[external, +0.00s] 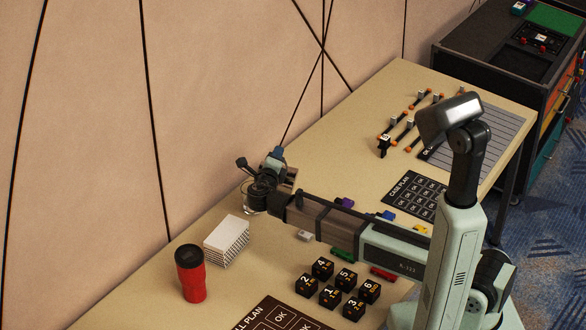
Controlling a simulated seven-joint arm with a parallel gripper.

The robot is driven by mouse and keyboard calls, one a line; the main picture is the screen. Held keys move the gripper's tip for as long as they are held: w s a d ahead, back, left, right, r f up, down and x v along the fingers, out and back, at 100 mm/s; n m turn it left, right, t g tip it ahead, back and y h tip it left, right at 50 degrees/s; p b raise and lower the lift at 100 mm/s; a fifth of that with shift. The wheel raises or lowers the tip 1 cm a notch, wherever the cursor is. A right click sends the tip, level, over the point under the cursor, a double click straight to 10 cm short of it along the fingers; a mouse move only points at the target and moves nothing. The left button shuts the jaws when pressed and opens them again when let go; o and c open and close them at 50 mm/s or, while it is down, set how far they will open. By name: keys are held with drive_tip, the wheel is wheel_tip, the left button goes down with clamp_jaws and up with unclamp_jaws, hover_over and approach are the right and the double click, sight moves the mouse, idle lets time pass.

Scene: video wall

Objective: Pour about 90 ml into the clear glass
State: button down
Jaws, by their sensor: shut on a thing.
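My gripper (268,178) is at the far edge of the table, near the wall, at the end of my outstretched arm. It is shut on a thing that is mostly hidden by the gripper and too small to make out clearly. A small blue part (278,152) shows just above the gripper; I cannot tell whether it belongs to the held thing. A clear glass rim and wall (250,208) show just below and left of the gripper, partly covered by it. I cannot tell the liquid level or whether anything is flowing.
A red tumbler with a black lid (192,276) and a white patterned block (227,240) stand left of my gripper. Several black numbered cubes (330,296) sit in front. Coloured small blocks (388,215), a black plan sheet (415,193) and rods (410,125) lie right.

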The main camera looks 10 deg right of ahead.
sight(297, 172)
drive_tip(key=shift+w+a+r, duration=0.1)
drive_tip(key=shift+a+r, duration=0.1)
drive_tip(key=shift+a, duration=0.05)
idle(0.3)
drive_tip(key=shift+d, duration=0.1)
drive_tip(key=shift+m, duration=0.9)
drive_tip(key=d, duration=0.1)
drive_tip(key=s+d+f, duration=0.1)
drive_tip(key=d, duration=0.1)
drive_tip(key=shift+s+d+f, duration=0.25)
drive_tip(key=shift+s+d, duration=0.05)
drive_tip(key=shift+f, duration=0.15)
drive_tip(key=shift+s+d+f+m, duration=0.2)
drive_tip(key=shift+d+f+m, duration=0.35)
drive_tip(key=shift+m, duration=0.15)
drive_tip(key=shift+s+d+r+m, duration=0.1)
drive_tip(key=shift+s+d+m, duration=0.1)
drive_tip(key=shift+d+m, duration=0.45)
drive_tip(key=shift+f+m, duration=0.25)
drive_tip(key=shift+m, duration=0.2)
drive_tip(key=shift+y, duration=0.3)
